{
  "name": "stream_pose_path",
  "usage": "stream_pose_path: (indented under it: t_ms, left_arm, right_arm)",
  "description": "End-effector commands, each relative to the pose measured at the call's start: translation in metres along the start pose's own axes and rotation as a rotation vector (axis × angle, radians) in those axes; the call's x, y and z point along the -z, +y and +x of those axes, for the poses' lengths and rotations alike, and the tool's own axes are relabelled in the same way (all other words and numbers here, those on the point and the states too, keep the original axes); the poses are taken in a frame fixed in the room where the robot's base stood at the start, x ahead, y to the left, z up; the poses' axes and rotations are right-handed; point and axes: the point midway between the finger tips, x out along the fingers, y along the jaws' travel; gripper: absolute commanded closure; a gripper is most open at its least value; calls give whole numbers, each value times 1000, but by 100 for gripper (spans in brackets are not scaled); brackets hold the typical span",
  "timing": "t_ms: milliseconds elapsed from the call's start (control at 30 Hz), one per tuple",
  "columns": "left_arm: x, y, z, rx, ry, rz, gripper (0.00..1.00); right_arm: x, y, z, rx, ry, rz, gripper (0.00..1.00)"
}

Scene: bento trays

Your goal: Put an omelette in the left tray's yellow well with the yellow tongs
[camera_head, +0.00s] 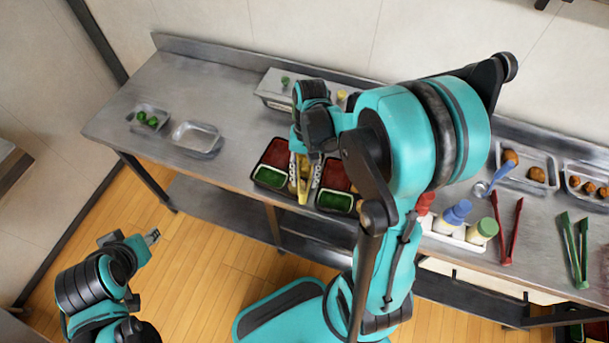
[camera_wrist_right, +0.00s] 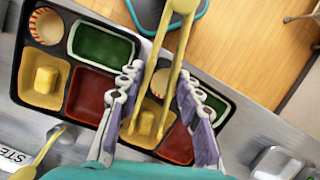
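My right gripper (camera_wrist_right: 158,85) is around the yellow tongs (camera_wrist_right: 178,45), with a finger along each leg. In the head view the tongs (camera_head: 303,192) point down over the left tray (camera_head: 259,166). In the right wrist view that tray (camera_wrist_right: 232,100) is at the right. A yellow omelette piece (camera_wrist_right: 145,124) sits between the tong tips at its yellow well; I cannot tell whether it is gripped or resting. The right tray (camera_wrist_right: 22,75) has another omelette (camera_wrist_right: 46,79) in its yellow well. My left gripper (camera_head: 132,240) is open and empty, off the table's front.
Left on the steel table are a pan with green pieces (camera_head: 149,119) and an empty pan (camera_head: 196,139). Right are sauce bottles (camera_head: 455,214), red tongs (camera_head: 509,235), green tongs (camera_head: 573,250) and food pans (camera_head: 526,172). My right arm hides the middle.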

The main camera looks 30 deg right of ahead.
Motion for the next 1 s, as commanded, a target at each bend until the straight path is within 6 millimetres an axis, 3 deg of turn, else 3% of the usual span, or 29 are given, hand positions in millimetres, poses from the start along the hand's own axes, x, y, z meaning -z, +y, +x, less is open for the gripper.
stream_pose_path:
  t_ms: [233, 833, 1000]
  left_arm:
    - [6, 0, -9, 0, 0, 0, 60]
    - [50, 0, -70, 0, 0, 0, 60]
    - [56, 0, -79, 0, 0, 0, 60]
  right_arm:
    - [-4, 0, -12, 0, 0, 0, 69]
    - [-31, -4, -104, 0, 0, 0, 69]
    - [-35, -4, -117, 0, 0, 0, 69]
